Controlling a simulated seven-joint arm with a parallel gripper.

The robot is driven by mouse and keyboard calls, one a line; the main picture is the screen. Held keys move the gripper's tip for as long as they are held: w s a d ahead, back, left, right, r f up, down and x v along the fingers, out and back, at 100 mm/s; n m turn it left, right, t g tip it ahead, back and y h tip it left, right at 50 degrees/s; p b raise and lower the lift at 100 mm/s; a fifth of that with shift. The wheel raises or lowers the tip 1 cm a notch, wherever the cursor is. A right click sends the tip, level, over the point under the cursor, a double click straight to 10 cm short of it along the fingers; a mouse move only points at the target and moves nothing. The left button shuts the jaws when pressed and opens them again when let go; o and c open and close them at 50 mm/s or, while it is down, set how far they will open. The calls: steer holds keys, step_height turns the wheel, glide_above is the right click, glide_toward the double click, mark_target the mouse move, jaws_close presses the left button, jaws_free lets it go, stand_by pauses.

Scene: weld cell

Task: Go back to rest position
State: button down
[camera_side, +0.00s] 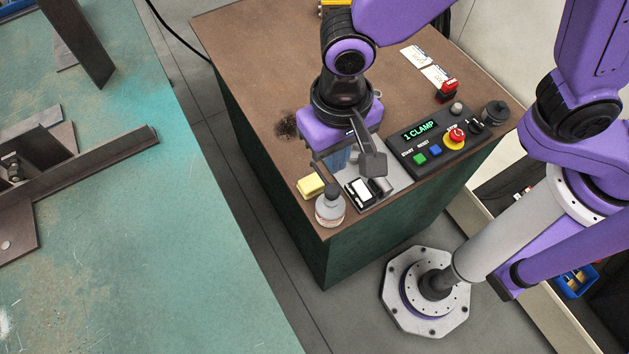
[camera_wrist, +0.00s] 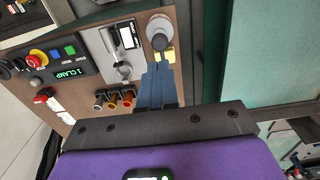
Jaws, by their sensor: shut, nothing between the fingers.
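My gripper (camera_side: 338,163) is shut and empty, pointing down above the front part of the brown tabletop (camera_side: 255,50). In the wrist view its blue-grey fingers (camera_wrist: 157,72) lie side by side, their tips in line with the bottle and the yellow block. The view does not settle how high they are above the top. A grey plate (camera_side: 402,178) with a white-and-black switch (camera_side: 361,192) lies just right of the fingers in the side view. A dark grey lever (camera_side: 372,160) stands there close beside my gripper.
A bottle (camera_side: 330,207) and a yellow block (camera_side: 310,186) stand near the front corner. A control box (camera_side: 436,144) reading "1 CLAMP" is to the right. Several small coloured cylinders (camera_wrist: 112,102) show in the wrist view. A green table (camera_side: 150,230) stands left, across a floor gap.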

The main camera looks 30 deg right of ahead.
stand_by(0.4)
steer(key=d+r+n, duration=0.2)
steer(key=d+n, duration=0.1)
steer(key=d, duration=0.5)
steer(key=d+r+n, duration=0.3)
steer(key=d+n, duration=0.1)
steer(key=d, duration=0.4)
steer(key=s+d+r+n, duration=0.2)
steer(key=s+d+n, duration=0.3)
steer(key=d, duration=0.9)
steer(key=s, duration=0.2)
steer(key=shift+s+n, duration=0.3)
steer(key=shift+s, duration=0.05)
